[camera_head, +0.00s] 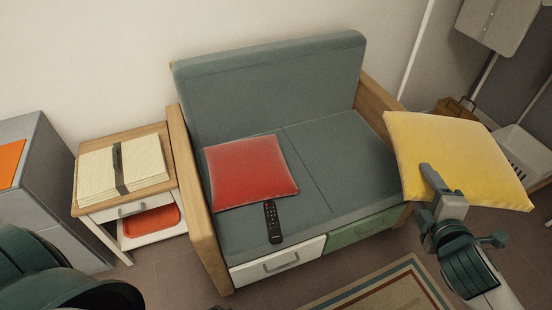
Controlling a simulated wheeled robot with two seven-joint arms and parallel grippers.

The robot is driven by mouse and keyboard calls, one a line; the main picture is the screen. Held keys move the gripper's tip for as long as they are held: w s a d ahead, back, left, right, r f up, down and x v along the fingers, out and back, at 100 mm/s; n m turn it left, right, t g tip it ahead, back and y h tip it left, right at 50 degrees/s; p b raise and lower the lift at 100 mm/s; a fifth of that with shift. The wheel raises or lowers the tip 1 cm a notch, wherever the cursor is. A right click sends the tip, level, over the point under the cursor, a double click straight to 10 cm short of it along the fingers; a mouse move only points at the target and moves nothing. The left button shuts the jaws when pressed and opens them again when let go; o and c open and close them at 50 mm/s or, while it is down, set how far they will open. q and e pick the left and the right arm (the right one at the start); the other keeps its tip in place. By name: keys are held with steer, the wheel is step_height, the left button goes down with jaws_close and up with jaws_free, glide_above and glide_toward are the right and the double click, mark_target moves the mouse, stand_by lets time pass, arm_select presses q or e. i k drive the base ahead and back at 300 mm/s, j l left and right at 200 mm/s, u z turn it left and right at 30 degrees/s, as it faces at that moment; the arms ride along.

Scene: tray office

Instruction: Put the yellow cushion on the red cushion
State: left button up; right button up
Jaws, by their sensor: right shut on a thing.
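The red cushion (249,171) lies flat on the left half of the grey-green sofa seat (345,158). The yellow cushion (461,153) is held up at the right, in front of the sofa's right armrest (378,104). My right gripper (429,174) is shut on the near left part of the yellow cushion, with one finger showing on top of it. The other finger is hidden under the cushion. A dark part of my left arm (68,280) shows at the lower left, but its gripper is out of view.
A black remote (273,222) lies on the seat in front of the red cushion. A side table (88,207) with a strapped paper stack (122,168) stands left of the sofa. The right half of the seat is clear. A striped rug (380,287) lies in front.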

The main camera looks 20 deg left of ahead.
mark_target(247, 161)
steer(key=j+u, duration=0.15)
steer(key=j, duration=0.5)
steer(key=i+j+u, duration=0.1)
steer(key=j, duration=0.55)
